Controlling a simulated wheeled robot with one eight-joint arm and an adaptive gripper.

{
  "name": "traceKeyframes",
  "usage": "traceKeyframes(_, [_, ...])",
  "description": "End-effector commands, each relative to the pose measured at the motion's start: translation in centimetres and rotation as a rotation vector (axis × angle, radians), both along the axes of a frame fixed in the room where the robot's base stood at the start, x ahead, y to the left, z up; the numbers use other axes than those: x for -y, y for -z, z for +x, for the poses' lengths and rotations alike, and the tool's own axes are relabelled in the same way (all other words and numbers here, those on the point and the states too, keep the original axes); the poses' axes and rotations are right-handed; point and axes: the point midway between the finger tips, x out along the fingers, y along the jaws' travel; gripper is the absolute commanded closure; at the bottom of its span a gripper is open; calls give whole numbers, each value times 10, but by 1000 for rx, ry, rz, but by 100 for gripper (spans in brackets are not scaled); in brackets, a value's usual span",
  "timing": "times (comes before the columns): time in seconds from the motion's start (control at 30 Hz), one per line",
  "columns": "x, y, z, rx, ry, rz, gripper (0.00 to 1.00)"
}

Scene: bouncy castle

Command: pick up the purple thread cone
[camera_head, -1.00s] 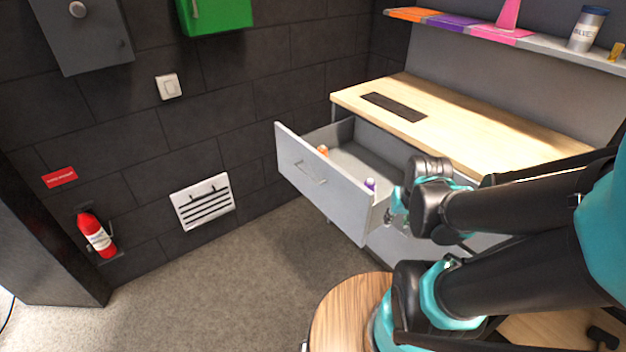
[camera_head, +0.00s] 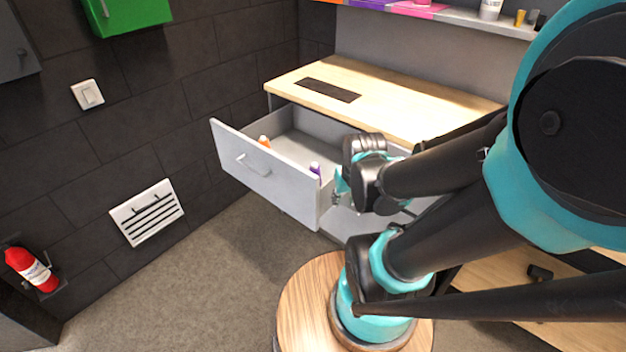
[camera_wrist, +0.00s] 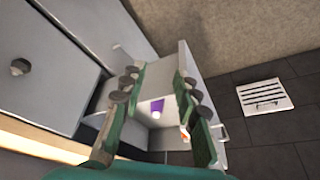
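The purple thread cone (camera_head: 315,170) stands in the open drawer (camera_head: 262,178), near the drawer's front right corner. It also shows in the wrist view (camera_wrist: 157,107), between and beyond my fingers. My gripper (camera_wrist: 150,118) is open and empty, with its two green fingers spread apart and pointing toward the drawer. In the head view my gripper is just right of the cone, mostly hidden by my wrist. An orange thread cone (camera_head: 264,141) stands in the same drawer, farther left; it shows beside the right finger in the wrist view (camera_wrist: 184,134).
The drawer sticks out from under a wooden desk (camera_head: 390,105). Its front panel and side walls stand around the cones. A shelf (camera_head: 455,17) with several items is above the desk. A fire extinguisher (camera_head: 30,268) and a vent (camera_head: 147,212) are on the left wall. The grey floor before the drawer is clear.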

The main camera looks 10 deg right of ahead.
Motion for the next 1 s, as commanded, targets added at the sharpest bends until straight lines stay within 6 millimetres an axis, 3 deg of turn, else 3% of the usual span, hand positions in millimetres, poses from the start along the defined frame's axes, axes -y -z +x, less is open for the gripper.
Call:
traceKeyframes(0.17, [0,0,0,0,0,0,69])
traceKeyframes(0.3, [0,-6,12,22,0,0,53])
traceKeyframes(0.37, [0,-17,33,56,0,-1,46])
traceKeyframes(0.5, [-2,-51,99,125,-1,0,31])
traceKeyframes(0.63, [-7,-72,155,109,0,4,31])
traceKeyframes(0.8, [-15,-73,201,-18,5,9,31])
traceKeyframes(1.0, [-26,-62,242,-193,11,9,31])
